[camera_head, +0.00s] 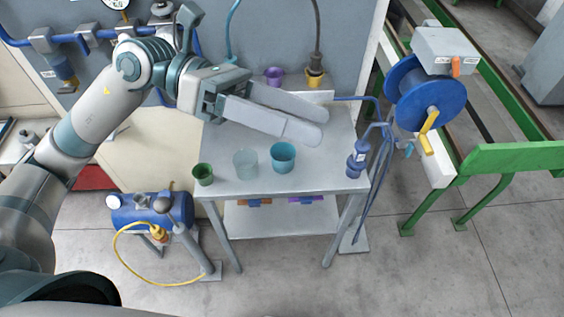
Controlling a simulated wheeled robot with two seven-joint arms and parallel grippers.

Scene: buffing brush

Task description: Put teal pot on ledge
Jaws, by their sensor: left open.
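The teal pot (283,158) stands upright on the grey table (330,178), near its front edge. A pale translucent cup (245,164) and a green pot (203,174) stand to its left. My left gripper (313,122) reaches in from the left above the table, its long fingers open and empty, behind and above the teal pot and not touching it. A purple pot (273,76) and a yellow pot (314,78) show at the back. My right gripper is not in view.
A blue bottle-like tool (357,158) is at the table's right edge. A blue hose reel (430,98) stands to the right, beside green rails (520,157). A blue tank (155,210) is at lower left. The table's front right is clear.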

